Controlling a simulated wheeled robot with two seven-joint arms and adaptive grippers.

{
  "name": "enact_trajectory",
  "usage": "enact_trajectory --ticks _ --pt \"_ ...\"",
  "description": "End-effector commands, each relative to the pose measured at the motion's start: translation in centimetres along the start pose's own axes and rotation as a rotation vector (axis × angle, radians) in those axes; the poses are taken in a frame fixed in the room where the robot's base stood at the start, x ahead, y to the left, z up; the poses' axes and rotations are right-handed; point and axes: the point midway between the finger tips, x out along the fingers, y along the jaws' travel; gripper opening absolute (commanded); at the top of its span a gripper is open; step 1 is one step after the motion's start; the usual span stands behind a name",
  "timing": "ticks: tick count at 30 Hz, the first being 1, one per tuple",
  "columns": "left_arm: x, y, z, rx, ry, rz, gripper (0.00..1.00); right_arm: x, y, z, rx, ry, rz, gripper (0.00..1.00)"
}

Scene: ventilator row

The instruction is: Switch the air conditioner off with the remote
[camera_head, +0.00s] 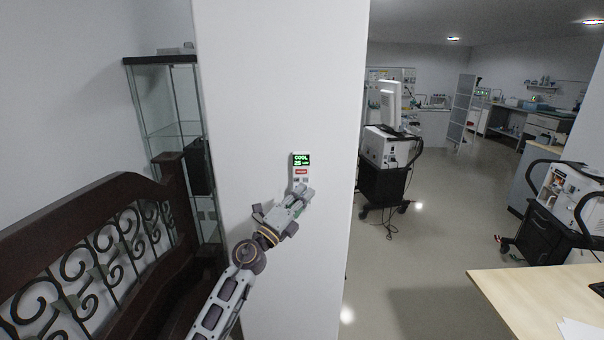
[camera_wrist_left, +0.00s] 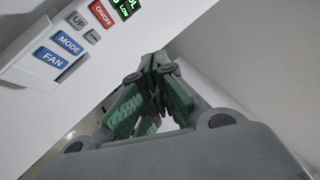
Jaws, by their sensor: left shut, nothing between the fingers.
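The remote (camera_head: 300,162) is a white unit mounted on the white pillar. Its lit green display reads COOL, 25 and LOW, with a red ON/OFF button (camera_head: 301,171) just below. The wrist view shows the remote (camera_wrist_left: 35,30) at upper left, with the red ON/OFF button (camera_wrist_left: 102,14) and blue MODE and FAN buttons. My left gripper (camera_head: 303,191) is shut and empty, in front of the remote's lower part. Its closed green-padded fingers (camera_wrist_left: 152,66) point past the buttons; I cannot tell whether they touch. The air conditioner and my right gripper are not seen.
A dark wooden bench back (camera_head: 90,225) and a glass cabinet (camera_head: 168,100) stand left of the white pillar (camera_head: 280,80). A ventilator cart (camera_head: 385,180) stands right of it. A pale table (camera_head: 530,295) is at lower right, with open floor between.

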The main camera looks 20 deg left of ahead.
Motion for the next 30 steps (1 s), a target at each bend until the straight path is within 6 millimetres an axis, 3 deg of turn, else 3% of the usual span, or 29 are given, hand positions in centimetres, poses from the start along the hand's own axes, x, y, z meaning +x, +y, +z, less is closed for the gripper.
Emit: enact_trajectory --ticks 17,30 --pt "0.4 0.3 0.3 0.002 -0.001 -0.002 0.0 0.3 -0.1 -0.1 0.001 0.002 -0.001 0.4" --pt "2.5 2.0 1.9 0.002 -0.001 -0.001 0.0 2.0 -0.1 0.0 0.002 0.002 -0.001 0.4"
